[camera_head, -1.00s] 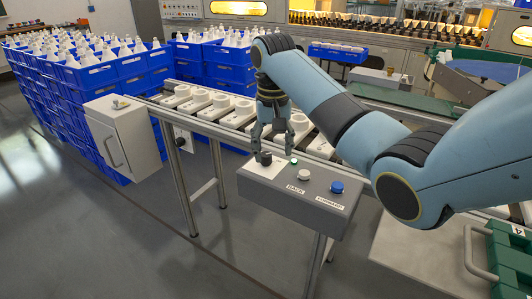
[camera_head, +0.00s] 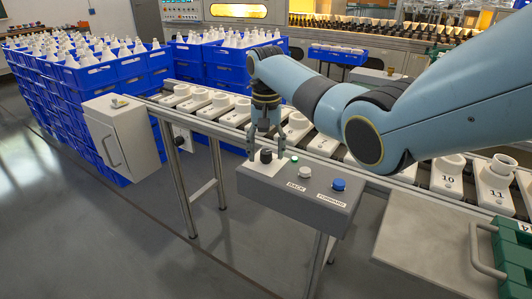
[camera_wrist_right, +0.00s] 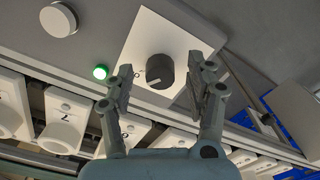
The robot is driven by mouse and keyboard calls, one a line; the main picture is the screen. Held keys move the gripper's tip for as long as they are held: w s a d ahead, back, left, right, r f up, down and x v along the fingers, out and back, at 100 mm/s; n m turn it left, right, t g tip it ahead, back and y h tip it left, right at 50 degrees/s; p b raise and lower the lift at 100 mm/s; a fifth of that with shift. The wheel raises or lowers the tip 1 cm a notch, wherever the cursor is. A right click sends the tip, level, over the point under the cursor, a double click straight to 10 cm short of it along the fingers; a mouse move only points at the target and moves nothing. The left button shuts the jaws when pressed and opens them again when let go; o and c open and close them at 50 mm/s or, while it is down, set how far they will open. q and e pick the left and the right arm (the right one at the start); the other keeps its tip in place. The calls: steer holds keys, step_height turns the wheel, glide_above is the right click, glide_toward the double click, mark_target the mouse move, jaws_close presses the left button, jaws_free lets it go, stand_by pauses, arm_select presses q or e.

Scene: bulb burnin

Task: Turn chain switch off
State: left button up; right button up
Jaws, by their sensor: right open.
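The chain switch is a black rotary knob (camera_head: 266,155) on a white plate (camera_head: 256,167) at the left end of the grey control box (camera_head: 292,190). The knob (camera_wrist_right: 160,72) also shows in the right wrist view, with a white pointer line on its face. My right gripper (camera_head: 265,150) is open and points down over the knob. In the right wrist view its two fingers (camera_wrist_right: 162,78) stand on either side of the knob, with gaps visible. A green lamp (camera_wrist_right: 100,72) beside the plate is lit. My left gripper is not in view.
A white button (camera_head: 305,172) and a blue button (camera_head: 338,184) sit on the box's right part. Behind the box runs a conveyor with numbered sockets (camera_head: 447,179). A light grey cabinet (camera_head: 124,135) and stacked blue crates (camera_head: 95,75) stand at left.

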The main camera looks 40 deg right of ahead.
steer(key=shift+f, duration=0.2)
steer(key=shift+c, duration=0.2)
jaws_close()
steer(key=shift+r+n+p, duration=0.2)
steer(key=shift+n+p, duration=1.1)
steer(key=n+p, duration=0.1)
steer(key=n, duration=0.1)
steer(key=shift+n+p, duration=0.3)
steer(key=shift+p, duration=0.05)
steer(key=n+p, duration=0.1)
steer(key=n, duration=0.3)
steer(key=shift+f+n+p, duration=0.1)
steer(key=shift+n+p, duration=0.55)
steer(key=shift+n, duration=1.75)
steer(key=shift+f, duration=0.1)
